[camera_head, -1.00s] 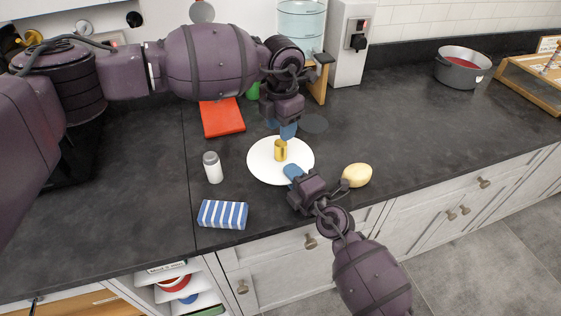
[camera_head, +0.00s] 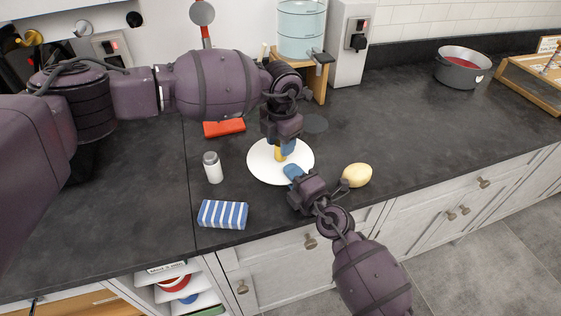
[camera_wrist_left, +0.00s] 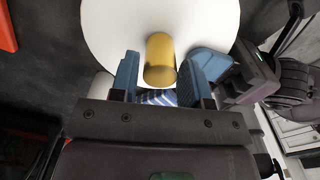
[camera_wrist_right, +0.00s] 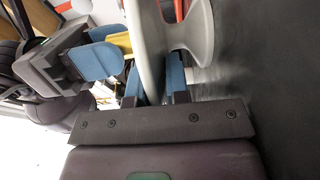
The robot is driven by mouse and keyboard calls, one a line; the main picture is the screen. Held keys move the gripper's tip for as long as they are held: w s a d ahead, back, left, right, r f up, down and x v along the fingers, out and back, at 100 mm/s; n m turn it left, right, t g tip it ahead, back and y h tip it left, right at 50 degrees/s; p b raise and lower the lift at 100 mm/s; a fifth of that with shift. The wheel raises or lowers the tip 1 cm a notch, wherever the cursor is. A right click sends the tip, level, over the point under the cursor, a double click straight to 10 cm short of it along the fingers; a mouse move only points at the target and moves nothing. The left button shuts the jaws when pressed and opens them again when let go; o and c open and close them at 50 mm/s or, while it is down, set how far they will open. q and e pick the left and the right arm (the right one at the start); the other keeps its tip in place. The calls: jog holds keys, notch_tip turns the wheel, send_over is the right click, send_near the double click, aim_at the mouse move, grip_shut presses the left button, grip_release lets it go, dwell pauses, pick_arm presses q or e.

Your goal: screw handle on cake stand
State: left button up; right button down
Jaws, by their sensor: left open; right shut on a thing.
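The white cake stand (camera_head: 262,165) stands on the dark counter, its round plate level. The right wrist view shows the plate edge-on with a white pedestal (camera_wrist_right: 190,32) under it. A gold cylindrical handle (camera_wrist_left: 160,60) stands upright at the plate's middle. My left gripper (camera_head: 286,148) is open over the plate, with blue fingers on either side of the handle; gaps show in the left wrist view. In the head view it partly hides the handle (camera_head: 279,154). My right gripper (camera_head: 293,172) is shut on the plate's near rim.
A white-and-grey shaker (camera_head: 212,167) and a blue-striped block (camera_head: 223,214) are left of the stand. A yellow oval object (camera_head: 357,175) lies close to my right gripper. A red board (camera_head: 224,128) is behind, partly hidden by my left arm. A pot (camera_head: 462,68) stands far right.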

pick_arm(q)
jog(key=shift+f, duration=1.5)
jog(key=shift+c, duration=0.3)
jog(key=c, duration=0.7)
jog(key=o, duration=1.1)
jog(key=shift+d, duration=0.1)
notch_tip(320, 180, up, 12)
jog(key=shift+r, duration=0.1)
